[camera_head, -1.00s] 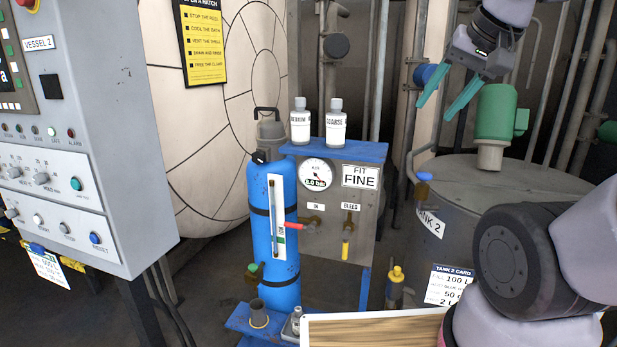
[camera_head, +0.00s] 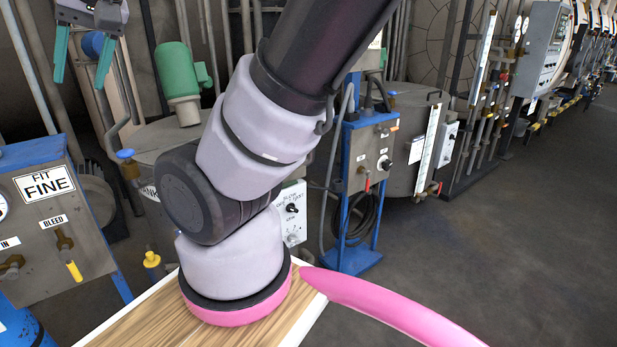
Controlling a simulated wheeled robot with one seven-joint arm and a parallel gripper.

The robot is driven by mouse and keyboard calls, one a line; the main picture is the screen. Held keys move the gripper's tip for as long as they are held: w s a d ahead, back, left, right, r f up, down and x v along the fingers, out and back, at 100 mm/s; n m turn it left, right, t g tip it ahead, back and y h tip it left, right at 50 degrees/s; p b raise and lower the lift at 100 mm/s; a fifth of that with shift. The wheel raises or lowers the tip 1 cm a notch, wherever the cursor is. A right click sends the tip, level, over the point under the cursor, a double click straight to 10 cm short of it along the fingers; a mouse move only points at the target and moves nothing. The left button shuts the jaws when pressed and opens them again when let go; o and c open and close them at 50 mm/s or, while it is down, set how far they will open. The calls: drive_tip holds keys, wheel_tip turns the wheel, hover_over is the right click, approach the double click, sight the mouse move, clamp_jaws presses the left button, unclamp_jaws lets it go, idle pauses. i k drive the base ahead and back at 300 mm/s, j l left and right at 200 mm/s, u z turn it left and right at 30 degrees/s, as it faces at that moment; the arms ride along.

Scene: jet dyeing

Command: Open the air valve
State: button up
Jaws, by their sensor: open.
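No label reading "air valve" can be made out. A grey panel (camera_head: 40,225) with a blue top stands at the left edge, with a "FIT FINE" plate. Its IN valve (camera_head: 12,268) is cut by the picture edge, and its handle is out of view. Its BLEED valve (camera_head: 66,243) has a yellow handle pointing down. A smaller blue-framed stand (camera_head: 372,150) at the middle back carries a valve with a red handle (camera_head: 368,183). My gripper (camera_head: 84,60) is at the upper left, open and empty, its teal fingers pointing down, apart from every valve.
A grey tank (camera_head: 165,140) with a green motor (camera_head: 178,75) stands behind my arm. A yellow-topped fitting (camera_head: 152,260) is beside the panel. A white control box (camera_head: 292,212) stands right of my arm. The floor (camera_head: 500,260) at the right is open, with machines along the back.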

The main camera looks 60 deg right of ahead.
sight(368, 174)
drive_tip(key=l+z, duration=0.2)
drive_tip(key=z, duration=0.15)
drive_tip(key=l+z, duration=0.45)
drive_tip(key=l, duration=0.4)
drive_tip(key=i+l+z, duration=0.2)
drive_tip(key=l, duration=0.35)
drive_tip(key=l+z, duration=0.15)
drive_tip(key=l, duration=0.4)
drive_tip(key=i+l, duration=0.1)
drive_tip(key=l, duration=0.3)
drive_tip(key=i+l, duration=0.1)
drive_tip(key=l, duration=0.3)
drive_tip(key=i+l, duration=0.15)
drive_tip(key=l, duration=0.3)
drive_tip(key=l+u, duration=0.5)
drive_tip(key=l, duration=0.25)
drive_tip(key=k+u, duration=0.1)
drive_tip(key=u, duration=0.15)
drive_tip(key=k+u, duration=0.25)
drive_tip(key=i, duration=0.1)
